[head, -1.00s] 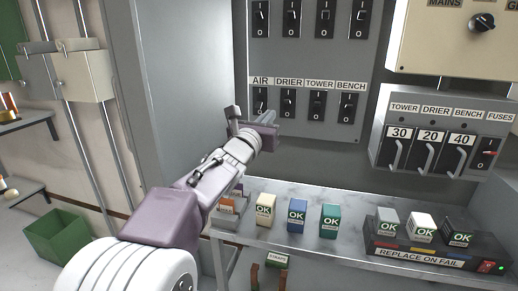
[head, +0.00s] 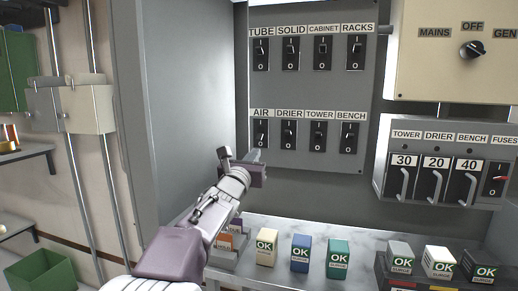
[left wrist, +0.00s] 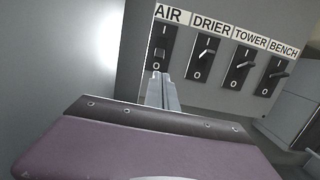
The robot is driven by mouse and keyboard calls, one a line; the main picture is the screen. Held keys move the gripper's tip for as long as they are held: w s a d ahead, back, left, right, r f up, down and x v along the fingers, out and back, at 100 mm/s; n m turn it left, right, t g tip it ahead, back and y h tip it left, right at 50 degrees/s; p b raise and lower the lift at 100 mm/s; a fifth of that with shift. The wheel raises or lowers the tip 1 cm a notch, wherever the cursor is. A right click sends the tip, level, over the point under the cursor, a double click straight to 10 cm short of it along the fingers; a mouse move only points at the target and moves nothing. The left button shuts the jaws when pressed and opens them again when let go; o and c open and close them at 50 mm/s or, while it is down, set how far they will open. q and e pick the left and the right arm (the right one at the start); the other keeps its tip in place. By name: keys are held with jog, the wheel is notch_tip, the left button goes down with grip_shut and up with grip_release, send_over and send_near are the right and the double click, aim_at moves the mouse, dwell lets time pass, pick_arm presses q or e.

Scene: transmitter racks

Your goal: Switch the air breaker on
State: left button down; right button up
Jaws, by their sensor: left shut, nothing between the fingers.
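The air breaker (head: 260,133) is a black switch marked I above and O below. It is at the left end of the lower row on the grey panel (head: 350,92), under the AIR label. It also shows in the left wrist view (left wrist: 160,45), just beyond my fingertips. I cannot tell for sure which way its lever is set. My left gripper (head: 257,156) is shut and empty, its tips at the lower end of the air breaker. In the left wrist view the closed fingers (left wrist: 160,80) overlap the breaker's lower part; I cannot tell whether they touch. My right gripper is out of view.
The drier (head: 289,134), tower (head: 318,136) and bench (head: 349,137) breakers stand close to the right. A grey cabinet side (head: 180,100) rises at the left. Below is a shelf (head: 370,240) with small OK boxes. A fuse unit (head: 440,160) is at the right.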

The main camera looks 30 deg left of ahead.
aim_at(259, 137)
pick_arm(q)
jog(key=p+x, duration=0.1)
jog(key=x, duration=0.4)
jog(key=shift+w+a, duration=0.1)
jog(key=shift+w, duration=0.05)
jog(key=shift+r, duration=0.1)
